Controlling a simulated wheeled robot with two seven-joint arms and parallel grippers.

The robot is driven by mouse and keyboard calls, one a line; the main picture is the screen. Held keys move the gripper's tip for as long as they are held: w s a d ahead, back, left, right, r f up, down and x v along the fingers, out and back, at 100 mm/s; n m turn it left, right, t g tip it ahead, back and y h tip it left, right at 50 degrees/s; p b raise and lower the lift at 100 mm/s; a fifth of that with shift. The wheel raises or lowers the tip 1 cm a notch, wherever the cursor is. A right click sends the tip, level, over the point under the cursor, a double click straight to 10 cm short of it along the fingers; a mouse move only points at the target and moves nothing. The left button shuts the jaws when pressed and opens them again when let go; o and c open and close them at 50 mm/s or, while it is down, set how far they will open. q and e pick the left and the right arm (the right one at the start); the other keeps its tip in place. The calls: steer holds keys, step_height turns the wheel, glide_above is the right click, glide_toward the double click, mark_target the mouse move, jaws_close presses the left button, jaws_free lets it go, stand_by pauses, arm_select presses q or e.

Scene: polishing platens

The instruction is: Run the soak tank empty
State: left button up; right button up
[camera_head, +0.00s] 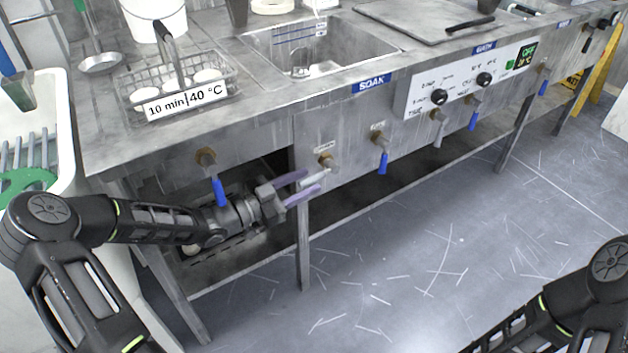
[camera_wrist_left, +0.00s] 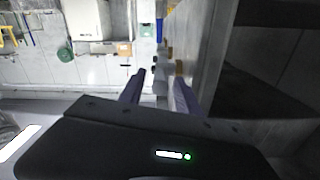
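The soak tank is a steel basin (camera_head: 330,55) set in the bench, above a blue SOAK label (camera_head: 371,83). Clear liquid seems to be in it; the level is hard to tell. Below on the front panel is a brass valve (camera_head: 326,160) with a pale grey lever (camera_head: 313,178) pointing left and slightly down, under a small tag too blurred to read. My left gripper (camera_head: 308,182) is open, its two purple-grey fingers at either side of this lever; contact cannot be told. In the left wrist view its fingers (camera_wrist_left: 159,92) stand apart. My right gripper is out of view.
Other valves with blue levers hang at the left (camera_head: 220,192) and right (camera_head: 383,163). A wire basket (camera_head: 180,85) with a "10 min|40 °C" card stands on the bench. A control box (camera_head: 470,80) sits right of the SOAK label. A bench leg (camera_head: 303,245) stands below my left gripper.

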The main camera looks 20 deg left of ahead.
mark_target(314, 179)
arm_select(q)
steer(key=shift+x, duration=1.55)
steer(key=shift+c, duration=0.4)
jaws_close()
steer(key=shift+a, duration=0.1)
